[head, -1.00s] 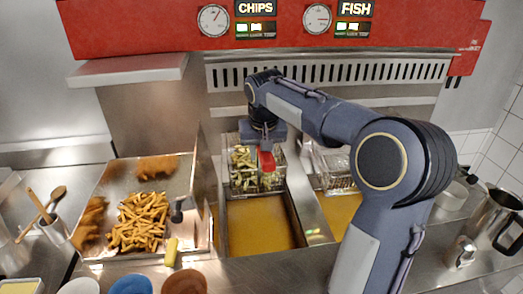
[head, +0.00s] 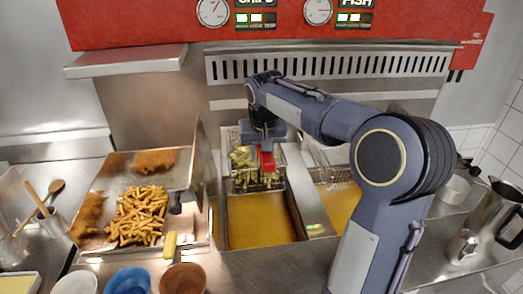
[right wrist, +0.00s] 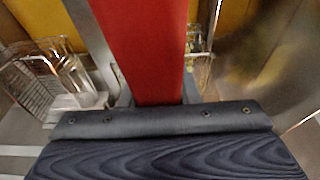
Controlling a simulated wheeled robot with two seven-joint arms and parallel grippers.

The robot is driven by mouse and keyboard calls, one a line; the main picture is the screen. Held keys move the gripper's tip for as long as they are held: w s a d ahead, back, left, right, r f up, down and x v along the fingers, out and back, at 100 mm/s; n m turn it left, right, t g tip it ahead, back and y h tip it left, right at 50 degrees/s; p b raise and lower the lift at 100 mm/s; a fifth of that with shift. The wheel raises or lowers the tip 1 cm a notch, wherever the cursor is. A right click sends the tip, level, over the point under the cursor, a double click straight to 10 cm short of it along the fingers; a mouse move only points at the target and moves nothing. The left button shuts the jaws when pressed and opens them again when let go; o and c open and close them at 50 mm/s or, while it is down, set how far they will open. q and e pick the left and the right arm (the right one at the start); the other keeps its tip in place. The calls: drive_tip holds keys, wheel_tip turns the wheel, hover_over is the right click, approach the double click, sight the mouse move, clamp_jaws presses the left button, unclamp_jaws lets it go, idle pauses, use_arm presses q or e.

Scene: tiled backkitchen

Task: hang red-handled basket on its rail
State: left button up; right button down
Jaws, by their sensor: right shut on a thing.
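The red-handled basket (head: 240,183) is a wire basket with pale chips in it. In the head view it is at the back of the left oil vat (head: 262,220), seemingly above the oil; the exact height is unclear. Its red handle (head: 266,160) points up toward my right gripper (head: 264,140), which is shut on it. In the right wrist view the handle (right wrist: 142,50) runs away from the jaws, which are largely hidden. My arm hides part of the back wall, and I cannot clearly make out the rail or any contact with it. My left gripper is not in view.
A second wire basket (head: 332,165) is at the right vat (head: 340,205). A metal divider (head: 308,195) separates the vats. A steel tray (head: 105,240) with fried food stands left. Bowls (head: 128,280) line the front; a steel jug (head: 495,215) stands right.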

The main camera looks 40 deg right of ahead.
drive_tip(key=c, duration=1)
unclamp_jaws()
drive_tip(key=shift+f, duration=0.1)
drive_tip(key=v, duration=0.7)
drive_tip(key=shift+s+r, duration=0.15)
drive_tip(key=shift+r, duration=0.25)
